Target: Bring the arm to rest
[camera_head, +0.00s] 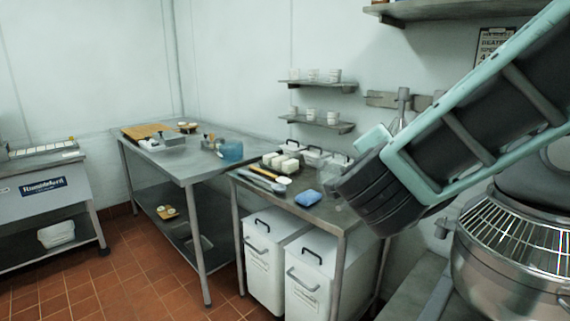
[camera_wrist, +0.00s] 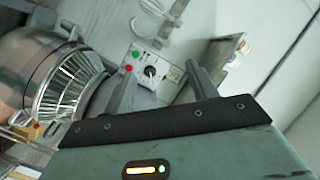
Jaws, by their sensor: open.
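My arm (camera_head: 480,115) reaches in from the upper right of the head view, a teal and black link slanting down to a dark rounded joint. It hangs in front of the wall and the right end of the nearer table. My gripper (camera_wrist: 158,72) shows in the wrist view with its two fingers spread apart. Nothing is held between them. The fingers point toward a control panel (camera_wrist: 150,72) with green and red buttons and a dial. I cannot make out the gripper's fingers in the head view.
A steel mixer (camera_head: 510,265) with a wire guard stands at the lower right; it also shows in the wrist view (camera_wrist: 70,85). The nearer metal table (camera_head: 325,212) holds tubs, a blue item and utensils, with white bins (camera_head: 310,275) beneath. Wall shelves (camera_head: 318,124) are behind. Floor (camera_head: 130,275) is clear at left.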

